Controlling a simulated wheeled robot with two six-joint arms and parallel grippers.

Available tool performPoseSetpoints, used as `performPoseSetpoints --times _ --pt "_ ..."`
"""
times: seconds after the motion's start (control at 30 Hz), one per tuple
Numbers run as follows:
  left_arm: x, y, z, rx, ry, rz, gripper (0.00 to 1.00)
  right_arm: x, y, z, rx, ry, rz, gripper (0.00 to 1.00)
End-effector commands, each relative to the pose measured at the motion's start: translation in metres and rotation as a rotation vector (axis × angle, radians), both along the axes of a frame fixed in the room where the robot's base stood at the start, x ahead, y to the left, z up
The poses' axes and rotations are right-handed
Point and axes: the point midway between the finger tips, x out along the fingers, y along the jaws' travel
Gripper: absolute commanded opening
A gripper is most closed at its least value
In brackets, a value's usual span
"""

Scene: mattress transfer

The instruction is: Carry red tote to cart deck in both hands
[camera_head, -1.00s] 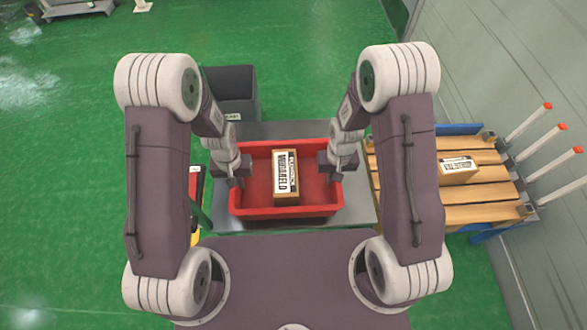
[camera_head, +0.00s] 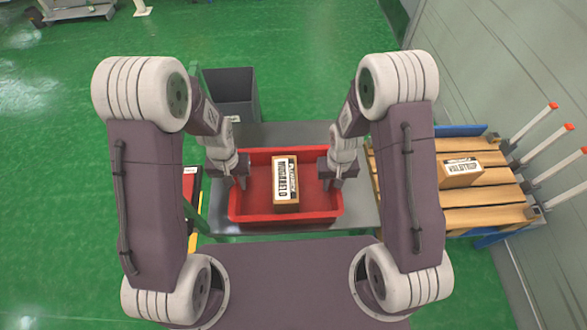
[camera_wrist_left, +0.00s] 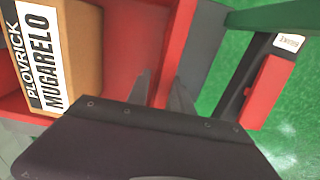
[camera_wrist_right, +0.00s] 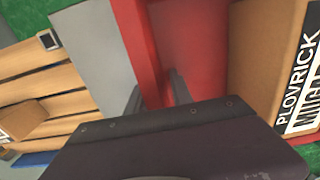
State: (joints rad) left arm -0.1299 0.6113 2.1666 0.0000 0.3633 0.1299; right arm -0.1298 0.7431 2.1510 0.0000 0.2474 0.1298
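The red tote (camera_head: 285,217) sits on a grey metal surface in front of me, with a brown labelled box (camera_head: 286,205) standing inside it. My left gripper (camera_head: 236,183) is at the tote's left wall. In the left wrist view its fingers (camera_wrist_left: 161,92) straddle the red wall, apart, with a gap showing. My right gripper (camera_head: 331,183) is at the right wall. In the right wrist view its fingers (camera_wrist_right: 156,94) are also apart on either side of the wall. The grey surface (camera_head: 358,215) shows around the tote; I cannot tell whether it is the cart deck.
A wooden slatted platform (camera_head: 490,217) with another box (camera_head: 461,172) and red-tipped posts (camera_head: 535,123) stands at the right, beside a wall. A dark grey bin (camera_head: 231,98) is behind the tote. Green floor (camera_head: 60,180) is open at the left.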

Motion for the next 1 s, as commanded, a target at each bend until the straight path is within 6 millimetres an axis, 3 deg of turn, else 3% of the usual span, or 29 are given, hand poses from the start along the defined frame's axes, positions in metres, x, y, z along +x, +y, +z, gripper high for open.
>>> performPoseSetpoints --times 0.1,0.3,0.6,0.67,1.0 --pt "0.001 0.000 0.033 -0.001 -0.008 0.000 0.27 0.000 0.000 0.000 0.000 0.000 0.000 0.27" --pt "0.001 0.000 0.071 -0.001 -0.005 0.000 0.27 0.000 0.000 0.000 0.000 0.000 0.000 0.27" --pt "0.000 0.000 0.081 0.000 0.001 0.000 0.27 0.001 0.000 0.004 0.000 -0.001 0.000 0.27" --pt "0.000 0.000 0.081 0.000 0.001 0.000 0.27 0.001 0.000 0.012 0.000 -0.003 0.000 0.27" --pt "0.000 0.000 0.081 0.000 0.000 0.000 0.27 0.001 0.000 0.095 0.001 -0.007 0.000 0.27"
